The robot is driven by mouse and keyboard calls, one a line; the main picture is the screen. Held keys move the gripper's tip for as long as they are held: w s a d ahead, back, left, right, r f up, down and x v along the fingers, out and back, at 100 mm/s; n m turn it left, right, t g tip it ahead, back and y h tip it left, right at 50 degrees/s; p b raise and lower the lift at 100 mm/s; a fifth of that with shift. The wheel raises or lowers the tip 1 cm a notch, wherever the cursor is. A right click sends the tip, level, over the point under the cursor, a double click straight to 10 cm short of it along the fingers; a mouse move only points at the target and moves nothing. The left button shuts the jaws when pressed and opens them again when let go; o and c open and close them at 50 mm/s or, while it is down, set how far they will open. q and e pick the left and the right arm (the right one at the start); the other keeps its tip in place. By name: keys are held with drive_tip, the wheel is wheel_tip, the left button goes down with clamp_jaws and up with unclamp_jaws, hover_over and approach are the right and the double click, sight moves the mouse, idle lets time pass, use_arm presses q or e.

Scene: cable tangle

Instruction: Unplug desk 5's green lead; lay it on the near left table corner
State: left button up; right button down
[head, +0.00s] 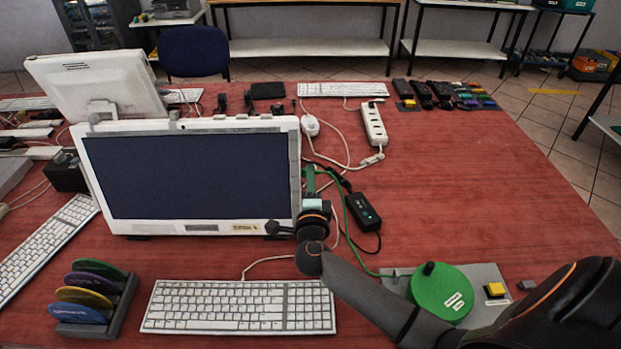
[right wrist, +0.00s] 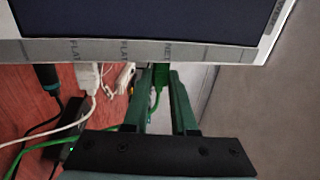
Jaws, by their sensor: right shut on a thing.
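My right gripper (head: 311,180) is at the right edge of the white monitor (head: 190,178), its green fingers partly hidden by its own wrist. In the right wrist view the right gripper (right wrist: 161,78) is shut on the green plug (right wrist: 161,73), just at the monitor's labelled edge under the tag "NET". Whether the plug still sits in its socket cannot be told. The green lead (right wrist: 28,146) trails off to the left there. In the head view the green lead (head: 348,238) runs down past a black adapter toward a green disc. My left gripper is not in view.
A black adapter (head: 363,211) and white power strip (head: 374,124) lie right of the monitor. A keyboard (head: 238,306) and a rack of coloured discs (head: 95,297) stand in front. A green disc (head: 441,292) sits near right. The red table (head: 470,180) is clear at right.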

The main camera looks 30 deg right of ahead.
drive_tip(key=shift+s+d, duration=0.2)
drive_tip(key=shift+d, duration=0.1)
idle(0.7)
drive_tip(key=shift+s+d+p, duration=0.35)
drive_tip(key=shift+d+p, duration=0.15)
drive_tip(key=shift+d, duration=0.05)
drive_tip(key=shift+s+d+p, duration=0.3)
drive_tip(key=shift+d+p, duration=0.15)
drive_tip(key=shift+d, duration=0.1)
drive_tip(key=c, duration=1.4)
unclamp_jaws()
clamp_jaws()
drive_tip(key=shift+d, duration=0.1)
